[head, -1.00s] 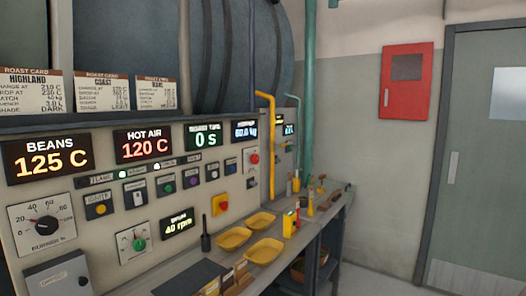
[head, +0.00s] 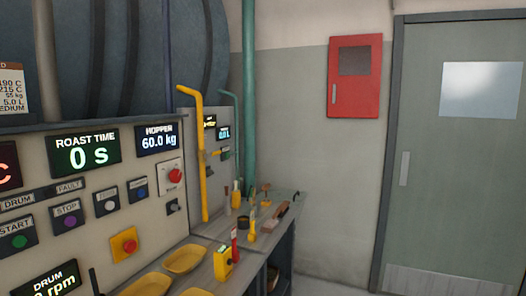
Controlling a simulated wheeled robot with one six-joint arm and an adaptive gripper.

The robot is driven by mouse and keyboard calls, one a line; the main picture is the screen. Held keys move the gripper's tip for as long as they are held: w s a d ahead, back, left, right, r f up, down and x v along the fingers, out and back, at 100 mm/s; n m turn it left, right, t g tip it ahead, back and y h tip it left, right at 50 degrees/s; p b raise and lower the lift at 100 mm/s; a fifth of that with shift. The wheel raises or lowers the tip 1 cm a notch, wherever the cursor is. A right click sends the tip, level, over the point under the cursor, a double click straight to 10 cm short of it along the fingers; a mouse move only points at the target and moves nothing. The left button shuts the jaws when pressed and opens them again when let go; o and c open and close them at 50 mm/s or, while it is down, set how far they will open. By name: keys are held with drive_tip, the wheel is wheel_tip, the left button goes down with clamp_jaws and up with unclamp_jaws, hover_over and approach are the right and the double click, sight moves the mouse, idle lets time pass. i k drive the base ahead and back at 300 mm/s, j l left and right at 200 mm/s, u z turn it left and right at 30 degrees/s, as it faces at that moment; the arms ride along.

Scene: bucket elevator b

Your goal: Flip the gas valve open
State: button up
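A yellow pipe (head: 203,160) rises from the bench along the side panel, bends at its top and runs down in front of the grey panel. My gripper is not in view.
A bench (head: 222,238) below the panel holds yellow trays (head: 184,258), a yellow device (head: 223,264) and several small tools. A red wall cabinet (head: 355,76) and a grey door (head: 450,150) are at right. Floor shows between bench and door.

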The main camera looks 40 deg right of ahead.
sight(216, 153)
drive_tip(key=i+l+z, duration=0.1)
drive_tip(key=i+z, duration=0.35)
drive_tip(key=i, duration=0.6)
drive_tip(key=i+l+z, duration=0.35)
drive_tip(key=l, duration=0.2)
drive_tip(key=i+l+z, duration=0.2)
drive_tip(key=l, duration=0.15)
drive_tip(key=i+l+z, duration=0.15)
drive_tip(key=l, duration=0.15)
